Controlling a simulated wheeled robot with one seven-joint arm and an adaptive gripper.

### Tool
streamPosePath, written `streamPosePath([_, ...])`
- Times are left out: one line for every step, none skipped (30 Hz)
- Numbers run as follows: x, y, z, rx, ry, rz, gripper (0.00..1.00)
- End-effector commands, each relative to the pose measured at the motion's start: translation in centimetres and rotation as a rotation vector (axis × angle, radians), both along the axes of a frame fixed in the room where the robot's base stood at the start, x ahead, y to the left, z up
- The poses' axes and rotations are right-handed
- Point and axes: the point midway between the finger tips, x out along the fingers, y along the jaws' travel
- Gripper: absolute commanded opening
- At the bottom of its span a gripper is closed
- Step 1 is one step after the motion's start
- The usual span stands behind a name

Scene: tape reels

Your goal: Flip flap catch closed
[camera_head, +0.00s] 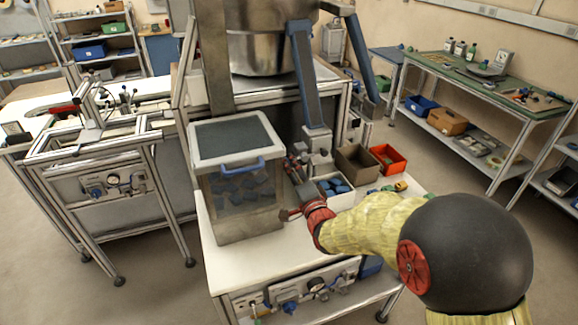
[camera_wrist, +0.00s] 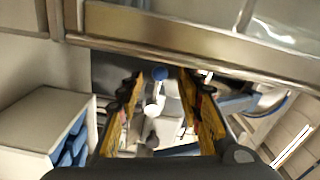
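My gripper (camera_head: 297,190) is at the right side of a clear-walled bin (camera_head: 240,180), which has a grey lid with a blue handle (camera_head: 243,168) and blue pieces inside. In the wrist view my gripper (camera_wrist: 160,95) is open, with its yellow-and-black fingers apart. A small pale lever with a blue round tip (camera_wrist: 160,74) shows in the gap between the fingers, beyond or between their tips; I cannot tell whether either finger touches it. It may be the flap catch, but this is not certain. The flap itself cannot be made out.
A white box of blue pieces (camera_head: 335,190), a brown box (camera_head: 357,164) and an orange-red box (camera_head: 388,158) stand close by on the white bench (camera_head: 262,255). A grey post (camera_head: 318,150) and chute (camera_head: 304,75) rise just behind my gripper.

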Motion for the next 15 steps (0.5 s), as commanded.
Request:
streamPosePath([-0.9,-0.3,0.0,0.000,0.000,-0.001,0.36])
streamPosePath([-1.5,-0.5,0.0,0.000,0.001,-0.001,0.36])
streamPosePath([-2.2,-0.8,0.1,0.000,-0.001,-0.001,0.36])
streamPosePath([-2.8,-1.0,0.1,0.000,0.000,-0.001,0.36])
streamPosePath([-3.4,-1.2,0.1,0.000,-0.001,-0.002,0.36])
streamPosePath([-4.2,-1.4,0.0,0.000,0.000,-0.001,0.36])
streamPosePath([-4.8,-1.6,0.1,0.000,0.000,-0.001,0.36])
streamPosePath([-5.3,-1.8,0.1,0.000,0.000,-0.001,0.36])
streamPosePath([-6.0,-2.0,0.1,0.000,0.000,-0.001,0.36])
streamPosePath([-6.6,-2.2,0.0,0.000,-0.001,-0.001,0.36])
streamPosePath([-7.0,-2.3,0.0,0.000,0.000,-0.001,0.36])
streamPosePath([-7.6,-2.5,0.0,0.000,0.000,-0.001,0.36])
streamPosePath([-7.9,-2.6,0.0,0.000,0.000,-0.001,0.36])
streamPosePath([-8.3,-2.7,0.0,0.000,0.000,-0.001,0.36])
streamPosePath([-8.7,-2.8,0.0,0.000,0.000,-0.001,0.36])
